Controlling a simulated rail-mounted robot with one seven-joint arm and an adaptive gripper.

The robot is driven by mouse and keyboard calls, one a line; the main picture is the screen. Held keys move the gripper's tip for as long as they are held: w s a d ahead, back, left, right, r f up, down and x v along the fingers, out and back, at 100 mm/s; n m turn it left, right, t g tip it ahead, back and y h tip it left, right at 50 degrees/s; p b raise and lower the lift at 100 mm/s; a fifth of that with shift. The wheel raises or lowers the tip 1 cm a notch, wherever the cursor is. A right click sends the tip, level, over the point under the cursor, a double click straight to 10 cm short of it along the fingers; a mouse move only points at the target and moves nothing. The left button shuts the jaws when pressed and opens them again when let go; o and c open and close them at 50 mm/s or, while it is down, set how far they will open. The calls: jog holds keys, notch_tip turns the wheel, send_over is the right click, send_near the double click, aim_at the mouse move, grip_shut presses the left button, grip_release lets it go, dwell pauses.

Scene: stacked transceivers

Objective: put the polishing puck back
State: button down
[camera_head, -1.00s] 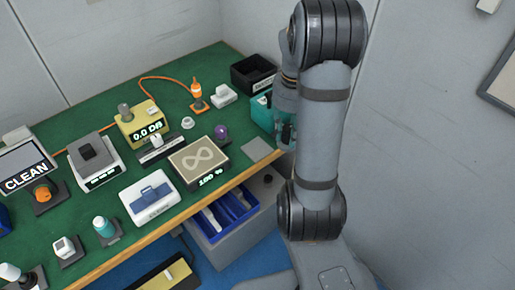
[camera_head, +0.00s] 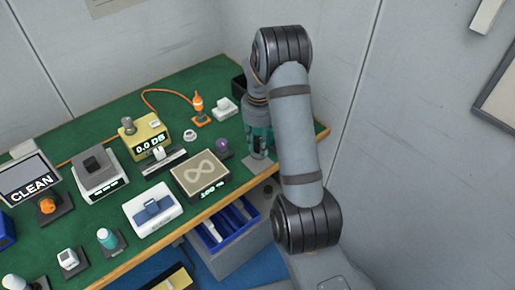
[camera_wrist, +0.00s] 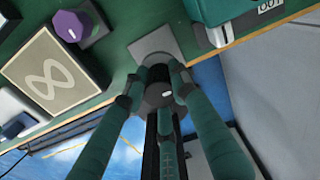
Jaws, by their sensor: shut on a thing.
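A dark round puck with a small white mark, which looks like the polishing puck (camera_wrist: 158,95), is held between the teal fingers of my gripper (camera_wrist: 160,84) in the wrist view. Just beyond it is a flat grey square pad (camera_wrist: 152,47) at the table edge. In the head view my gripper (camera_head: 258,152) points down over this pad (camera_head: 253,166), and the puck is hidden there. I cannot tell whether the puck touches the pad.
The infinity-marked polishing plate (camera_head: 200,174) and a purple knob (camera_head: 222,146) on a dark base stand left of the pad. A teal box (camera_wrist: 240,8) is close on the right in the wrist view. A blue bin (camera_head: 228,228) is below the table edge.

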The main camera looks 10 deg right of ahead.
aim_at(258, 151)
jog(key=shift+w+a+f, duration=0.15)
jog(key=shift+w+a, duration=0.05)
jog(key=shift+w, duration=0.05)
jog(key=shift+f, duration=0.3)
jog(key=shift+f+p, duration=0.35)
jog(key=shift+f, duration=1.2)
jog(key=shift+f+b, duration=0.4)
jog(key=shift+b, duration=0.05)
jog(key=c, duration=1.4)
grip_release()
jog(key=shift+r, duration=0.1)
jog(key=shift+r+p, duration=0.2)
jog(key=shift+p, duration=0.4)
